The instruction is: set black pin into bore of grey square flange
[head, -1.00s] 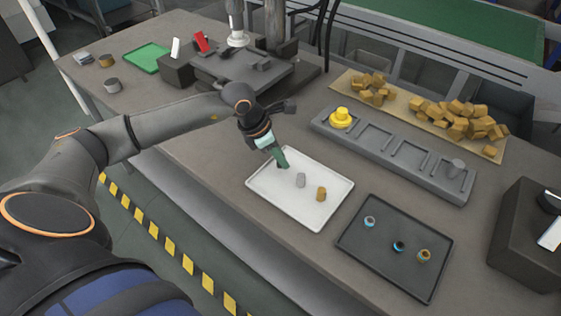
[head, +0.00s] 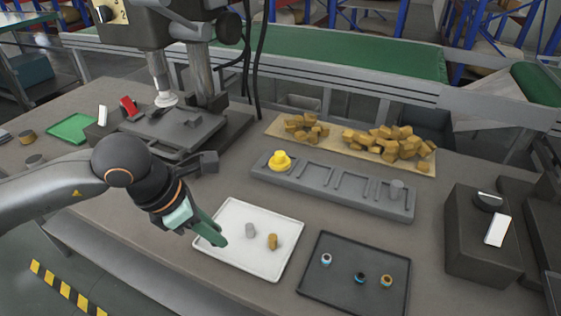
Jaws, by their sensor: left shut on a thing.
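My left gripper (head: 218,241) points down over the left part of the white tray (head: 262,274). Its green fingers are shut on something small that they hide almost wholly. No loose black pin shows in the white tray, so the held piece appears to be the black pin. A grey pin (head: 250,230) and a brass pin (head: 272,241) stand in that tray, right of the fingertips. A grey fixture strip (head: 330,187) lies behind; a grey part (head: 396,190) sits at its right end. I cannot tell whether this is the square flange; its bore is not visible. My right gripper is out of view.
A yellow part (head: 280,160) sits at the strip's left end. A dark tray (head: 325,288) holds small rings. Behind lie brown blocks (head: 395,143) on a board. A press (head: 185,130) stands at the left, a dark box (head: 480,240) at the right.

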